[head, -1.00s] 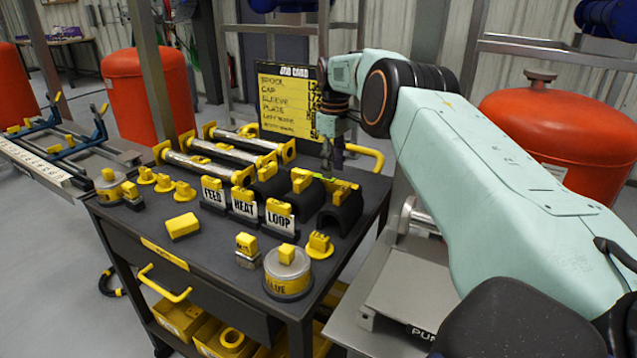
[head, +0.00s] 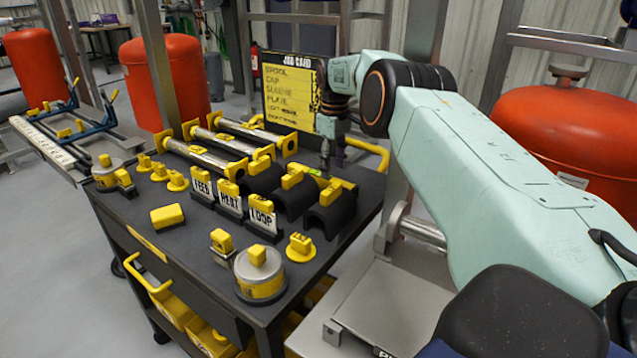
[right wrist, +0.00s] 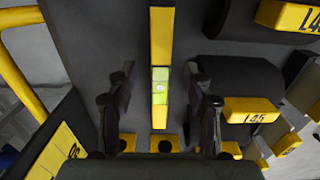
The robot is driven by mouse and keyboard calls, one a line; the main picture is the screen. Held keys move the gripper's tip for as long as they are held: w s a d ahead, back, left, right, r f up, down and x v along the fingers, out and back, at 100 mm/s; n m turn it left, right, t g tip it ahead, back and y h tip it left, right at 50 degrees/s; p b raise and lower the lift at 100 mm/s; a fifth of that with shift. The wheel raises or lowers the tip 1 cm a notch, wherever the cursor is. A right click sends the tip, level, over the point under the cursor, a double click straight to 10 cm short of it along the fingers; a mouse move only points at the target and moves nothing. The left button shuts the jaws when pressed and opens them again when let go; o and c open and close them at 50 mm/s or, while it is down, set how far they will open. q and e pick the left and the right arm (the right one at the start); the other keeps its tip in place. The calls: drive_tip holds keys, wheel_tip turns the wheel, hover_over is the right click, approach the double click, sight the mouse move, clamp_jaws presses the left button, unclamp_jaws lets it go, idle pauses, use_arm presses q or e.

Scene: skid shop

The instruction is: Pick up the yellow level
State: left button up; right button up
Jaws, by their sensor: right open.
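The yellow level (right wrist: 160,115) is a slim yellow bar with a green vial in its middle. In the right wrist view it lies lengthwise between the fingers of my right gripper (right wrist: 160,82), with a gap on each side. The gripper is open and holds nothing. In the head view the right gripper (head: 327,165) points down over the back right of the dark cart top, right at the level (head: 314,172), which is partly hidden there behind black sleeves. My left gripper is not in view.
Black half-round sleeves with yellow tabs (head: 330,208) stand close in front of the level. Steel spools with yellow end plates (head: 205,155) lie to the left. The job card (head: 290,95) and a yellow cart handle (head: 370,150) are close behind the gripper.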

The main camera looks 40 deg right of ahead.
sight(333, 179)
drive_tip(key=shift+a+f, duration=0.2)
drive_tip(key=shift+f, duration=0.3)
drive_tip(key=f, duration=0.2)
drive_tip(key=f+b, duration=0.1)
drive_tip(key=f, duration=0.1)
drive_tip(key=shift+s+d, duration=0.2)
drive_tip(key=shift+d, duration=0.2)
drive_tip(key=shift+w+a+f, duration=0.1)
drive_tip(key=shift+f, duration=0.05)
drive_tip(key=shift+w+a+r, duration=0.1)
drive_tip(key=shift+a+r, duration=0.15)
drive_tip(key=shift+a, duration=0.1)
drive_tip(key=shift+c, duration=0.7)
drive_tip(key=shift+s+d, duration=0.25)
drive_tip(key=shift+d, duration=0.05)
drive_tip(key=c, duration=0.3)
drive_tip(key=shift+w+a, duration=0.15)
drive_tip(key=shift+w, duration=0.1)
drive_tip(key=c, duration=0.5)
drive_tip(key=shift+c, duration=0.5)
drive_tip(key=shift+s, duration=0.15)
clamp_jaws()
